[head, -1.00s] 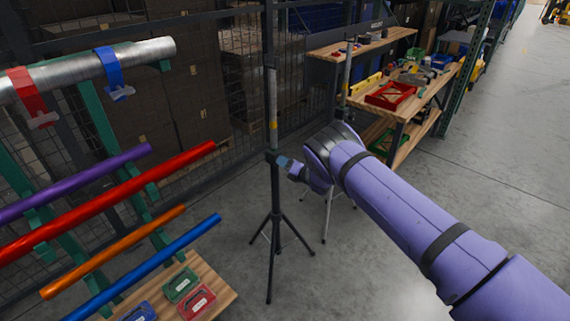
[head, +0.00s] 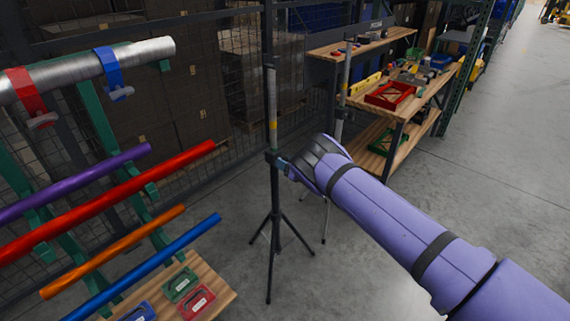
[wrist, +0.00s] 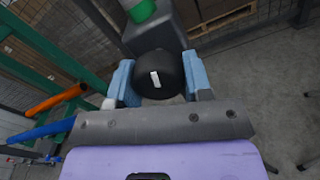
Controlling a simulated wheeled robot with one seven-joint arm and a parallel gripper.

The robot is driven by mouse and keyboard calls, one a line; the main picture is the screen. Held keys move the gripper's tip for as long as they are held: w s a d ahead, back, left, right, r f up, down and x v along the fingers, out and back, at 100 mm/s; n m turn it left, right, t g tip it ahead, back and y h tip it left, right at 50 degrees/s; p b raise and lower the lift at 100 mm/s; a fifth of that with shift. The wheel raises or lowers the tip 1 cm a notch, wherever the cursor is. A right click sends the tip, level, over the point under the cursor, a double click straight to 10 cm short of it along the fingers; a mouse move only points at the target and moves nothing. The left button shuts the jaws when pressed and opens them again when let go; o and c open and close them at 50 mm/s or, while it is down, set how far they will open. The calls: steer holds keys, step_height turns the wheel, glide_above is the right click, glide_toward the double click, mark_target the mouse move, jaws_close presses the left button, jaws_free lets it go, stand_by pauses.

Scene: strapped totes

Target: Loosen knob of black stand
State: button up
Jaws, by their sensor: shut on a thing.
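The black stand (head: 275,197) stands upright on its tripod legs, with a grey inner pole (head: 272,100) that has a yellow band. My gripper (head: 281,163) is at the stand's collar, partly hidden by my own wrist. In the wrist view, the round black knob (wrist: 168,84) with a white mark sits between the two blue fingers of my gripper (wrist: 159,82), which are shut on it. The white mark is close to upright, slightly tilted. Behind the knob is the dark collar, with a green band on the pole.
A second stand (head: 343,88) is behind my wrist, partly hidden. On the left, a rack holds coloured bars, including a red bar (head: 110,200), above a wooden board with small cases. A wooden workbench (head: 405,110) with a red tray is at the back right. Open floor lies to the right.

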steer(key=shift+f, duration=0.15)
steer(key=o, duration=0.9)
steer(key=shift+d, duration=0.1)
steer(key=v, duration=1)
steer(key=shift+s+d, duration=0.25)
steer(key=shift+s, duration=0.05)
